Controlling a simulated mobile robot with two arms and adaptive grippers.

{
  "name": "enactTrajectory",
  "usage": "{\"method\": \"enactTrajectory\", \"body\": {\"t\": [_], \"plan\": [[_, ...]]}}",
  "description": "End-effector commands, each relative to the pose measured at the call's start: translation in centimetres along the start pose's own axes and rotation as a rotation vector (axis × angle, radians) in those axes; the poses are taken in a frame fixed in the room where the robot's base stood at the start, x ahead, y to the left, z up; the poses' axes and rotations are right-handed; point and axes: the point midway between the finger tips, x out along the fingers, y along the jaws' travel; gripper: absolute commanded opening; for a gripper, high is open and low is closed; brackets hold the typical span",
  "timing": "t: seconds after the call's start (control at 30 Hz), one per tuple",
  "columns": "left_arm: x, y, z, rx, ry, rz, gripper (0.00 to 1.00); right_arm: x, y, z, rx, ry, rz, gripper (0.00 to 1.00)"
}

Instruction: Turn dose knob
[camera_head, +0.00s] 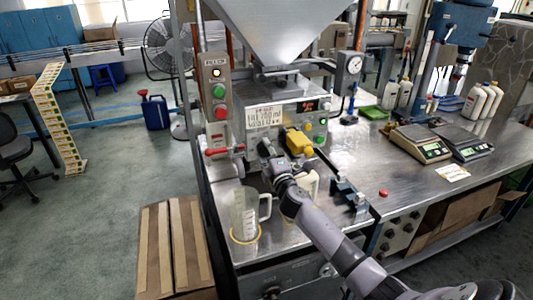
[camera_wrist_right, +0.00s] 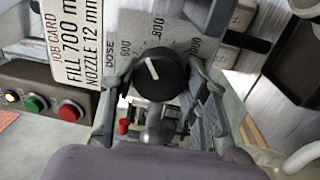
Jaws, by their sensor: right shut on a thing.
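The black dose knob (camera_wrist_right: 160,76) with a white pointer line sits on a white dial plate (camera_wrist_right: 180,32) in the right wrist view. The plate is marked DOSE, with 600, 800 and a higher mark. The pointer aims between 600 and 800. My right gripper (camera_wrist_right: 158,92) has a finger on each side of the knob and is shut on it. In the head view my right gripper (camera_head: 265,148) reaches the machine's front panel and hides the knob. A job card (camera_wrist_right: 75,40) beside the dial reads FILL 700 and NOZZLE 12 mm. My left gripper is not in view.
A yellow block (camera_head: 298,141) sits just right of my gripper. A clear jug (camera_head: 243,222) stands below on the steel bench. A control box with red and green buttons (camera_head: 219,112) is at the left. Scales (camera_head: 420,145) stand on the bench at the right.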

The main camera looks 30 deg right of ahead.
Motion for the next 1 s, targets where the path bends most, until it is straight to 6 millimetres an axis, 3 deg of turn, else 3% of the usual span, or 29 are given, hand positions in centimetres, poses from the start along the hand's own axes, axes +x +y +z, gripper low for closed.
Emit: {"method": "enactTrajectory", "body": {"t": [0.4,0.9,0.93,1.0], "plan": [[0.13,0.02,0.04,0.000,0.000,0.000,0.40,-0.04,-0.17,0.00,-0.168,0.013,-0.001,0.14],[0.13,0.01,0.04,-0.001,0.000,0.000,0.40,-0.05,-0.20,-0.02,-0.185,0.014,-0.001,0.14],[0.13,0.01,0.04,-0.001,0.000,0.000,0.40,-0.05,-0.20,-0.02,-0.185,0.014,-0.001,0.43],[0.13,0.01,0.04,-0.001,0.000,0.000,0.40,-0.05,-0.20,-0.02,-0.184,0.014,-0.001,0.48]]}}
